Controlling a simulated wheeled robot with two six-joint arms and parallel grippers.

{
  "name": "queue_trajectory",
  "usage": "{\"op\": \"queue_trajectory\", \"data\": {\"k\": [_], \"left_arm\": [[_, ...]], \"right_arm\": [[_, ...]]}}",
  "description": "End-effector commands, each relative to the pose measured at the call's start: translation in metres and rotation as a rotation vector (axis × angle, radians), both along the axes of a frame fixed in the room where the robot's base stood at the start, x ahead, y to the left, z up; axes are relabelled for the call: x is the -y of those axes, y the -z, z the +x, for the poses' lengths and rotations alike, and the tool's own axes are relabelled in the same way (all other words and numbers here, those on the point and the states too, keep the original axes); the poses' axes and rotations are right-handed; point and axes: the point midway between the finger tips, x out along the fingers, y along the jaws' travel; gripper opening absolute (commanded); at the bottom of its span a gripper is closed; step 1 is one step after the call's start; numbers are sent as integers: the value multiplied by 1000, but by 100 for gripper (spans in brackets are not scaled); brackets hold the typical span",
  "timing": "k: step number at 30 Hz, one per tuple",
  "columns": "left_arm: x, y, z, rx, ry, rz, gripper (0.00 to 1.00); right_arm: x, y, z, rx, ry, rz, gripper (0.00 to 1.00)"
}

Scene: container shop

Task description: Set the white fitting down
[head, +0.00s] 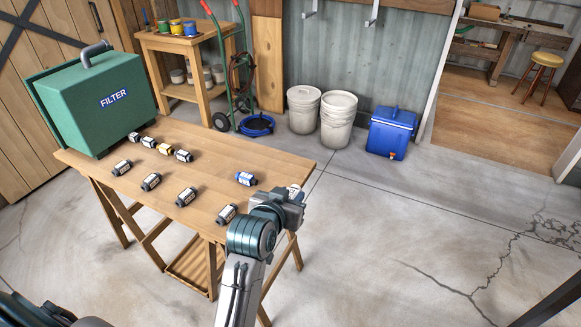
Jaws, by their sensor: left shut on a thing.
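My left gripper (293,196) is at the right edge of the wooden workbench (225,155), shut on a small pale piece. This piece looks like the white fitting (294,187); only a little of it shows above the jaws, and the rest is hidden by the gripper. I cannot tell its height above the bench from this view. My right gripper is not in view.
A blue-banded fitting (245,179) and a white-banded one (227,214) lie near the gripper. Several more dark fittings with white or yellow bands lie to the left. A green FILTER case (75,110) stands at the back left. The bench's middle right is clear.

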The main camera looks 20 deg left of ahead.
Motion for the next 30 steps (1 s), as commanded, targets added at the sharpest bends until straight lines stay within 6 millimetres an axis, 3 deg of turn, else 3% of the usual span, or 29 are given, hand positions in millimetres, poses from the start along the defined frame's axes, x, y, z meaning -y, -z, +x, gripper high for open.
{"op": "queue_trajectory", "data": {"k": [5,13,24,30], "left_arm": [[-13,17,-2,-5,-7,7,8],[-65,78,-19,-8,-11,13,8],[-150,149,-68,-10,56,12,8],[-189,167,-94,-7,107,7,8]], "right_arm": [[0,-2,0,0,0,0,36],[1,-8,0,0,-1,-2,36],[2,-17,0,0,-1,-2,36],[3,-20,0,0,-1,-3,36]]}}
